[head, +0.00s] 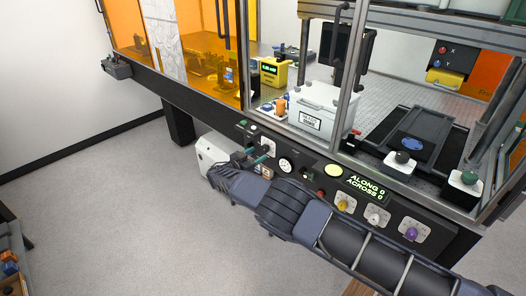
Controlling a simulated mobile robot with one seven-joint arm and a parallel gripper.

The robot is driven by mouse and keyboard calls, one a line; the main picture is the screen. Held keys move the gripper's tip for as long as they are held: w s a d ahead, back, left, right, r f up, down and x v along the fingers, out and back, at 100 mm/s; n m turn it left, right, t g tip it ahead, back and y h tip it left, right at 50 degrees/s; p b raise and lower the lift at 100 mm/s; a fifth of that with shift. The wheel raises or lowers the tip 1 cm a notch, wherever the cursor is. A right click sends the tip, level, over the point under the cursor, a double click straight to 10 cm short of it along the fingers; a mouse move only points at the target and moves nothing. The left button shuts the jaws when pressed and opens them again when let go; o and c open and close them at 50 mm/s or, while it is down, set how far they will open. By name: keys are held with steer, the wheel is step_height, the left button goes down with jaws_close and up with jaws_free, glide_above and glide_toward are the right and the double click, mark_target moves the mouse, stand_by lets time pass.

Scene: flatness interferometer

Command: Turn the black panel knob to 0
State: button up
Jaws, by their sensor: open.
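The front panel (300,172) runs along the lower edge of the enclosure. A black knob on a pale plate (270,146) sits toward the panel's left end, partly hidden by my gripper. Its pointer and scale marks are too small to read. My gripper (257,155) is open, with its teal-tipped fingers close to this plate. I cannot tell whether the fingers touch the knob or stand around it. My arm comes in from the lower right and crosses in front of the panel.
Yellow (343,205), white (375,216) and purple (411,233) knobs sit to the right, below a green display (367,190) reading "ALONG 0 ACROSS 0". A red button (320,194) and a round gauge (285,165) are nearer. Open floor (120,220) lies left.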

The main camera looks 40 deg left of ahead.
mark_target(263, 150)
steer(key=shift+w+d, duration=0.1)
steer(key=shift+w, duration=2.35)
steer(key=c, duration=1)
